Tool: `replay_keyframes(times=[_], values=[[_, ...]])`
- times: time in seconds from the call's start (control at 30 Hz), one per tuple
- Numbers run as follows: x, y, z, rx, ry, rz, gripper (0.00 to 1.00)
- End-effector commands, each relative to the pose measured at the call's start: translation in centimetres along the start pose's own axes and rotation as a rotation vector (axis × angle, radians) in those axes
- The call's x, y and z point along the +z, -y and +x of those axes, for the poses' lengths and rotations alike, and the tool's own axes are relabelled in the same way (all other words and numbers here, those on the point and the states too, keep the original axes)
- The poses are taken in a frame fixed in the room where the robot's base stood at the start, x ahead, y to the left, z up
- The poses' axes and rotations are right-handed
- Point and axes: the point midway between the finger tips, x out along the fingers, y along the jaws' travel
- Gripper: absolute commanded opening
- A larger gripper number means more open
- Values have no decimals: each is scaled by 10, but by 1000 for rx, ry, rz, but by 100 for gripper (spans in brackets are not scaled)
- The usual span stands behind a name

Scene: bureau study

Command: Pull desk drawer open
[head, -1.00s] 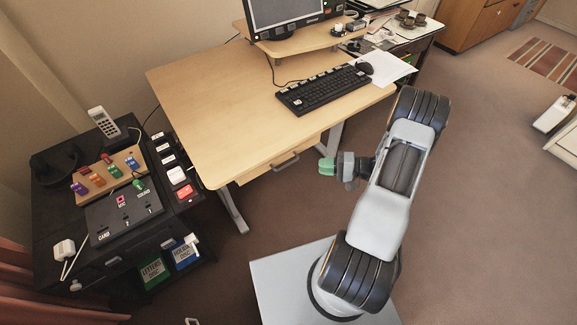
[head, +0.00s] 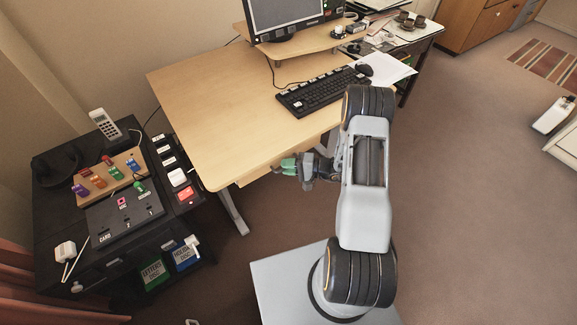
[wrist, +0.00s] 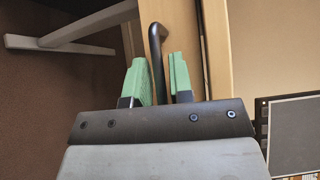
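The desk drawer (head: 254,174) is a shallow light-wood front under the desk's near edge, and it looks shut. In the wrist view its wooden front (wrist: 182,28) is at the top centre. The dark bar handle (wrist: 156,45) runs between the two green fingertips of my gripper (wrist: 159,78). The fingers are apart, one on each side of the handle, with a narrow gap visible; firm contact is not visible. In the head view my gripper (head: 289,164) is at the drawer front and covers most of the handle.
The wooden desk (head: 215,105) carries a keyboard (head: 320,92), a mouse and a monitor on a raised shelf. A black cabinet (head: 75,215) with switches and coloured blocks stands at the left. Carpet (head: 470,190) is clear at the right. A desk leg (head: 233,212) stands below.

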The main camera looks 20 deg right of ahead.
Motion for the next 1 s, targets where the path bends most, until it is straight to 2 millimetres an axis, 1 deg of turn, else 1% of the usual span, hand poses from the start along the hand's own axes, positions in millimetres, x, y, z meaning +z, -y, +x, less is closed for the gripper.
replay_keyframes(times=[0.27, 0.4, 0.5, 0.8, 0.83, 0.9, 1.0], values=[[0, 0, 1, 0, 0, 0, 21], [0, 0, 0, 0, 0, 0, 8], [0, 0, 0, 0, 0, 0, 0], [0, 0, 0, 1, 0, 0, 0], [-2, 0, -4, 0, -2, -1, 0], [-1, 0, -2, 1, -1, 0, 0], [1, -1, -4, 1, -3, -1, 0]])
